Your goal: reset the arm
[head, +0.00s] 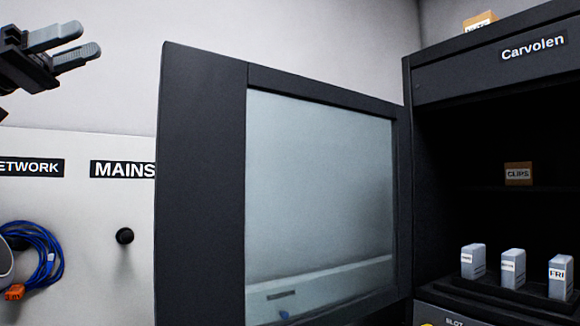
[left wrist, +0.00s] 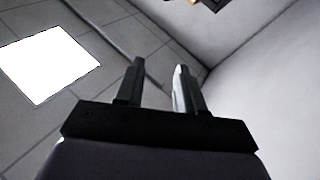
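My left gripper (head: 84,42) is raised at the top left of the head view. Its two grey fingers point right and are apart, with nothing between them. The left wrist view also shows the fingers (left wrist: 157,88) parted and empty, with the ceiling and upper walls beyond. My right gripper is in neither view.
An open cabinet door (head: 205,190) with a glass pane stands mid-view, right of my left gripper. The dark cabinet (head: 490,85) holds a CLIPS box (head: 518,174) and several grey blocks (head: 513,268). Blue cable (head: 45,250) hangs on the wall board (head: 90,220), beside an empty peg (head: 125,236).

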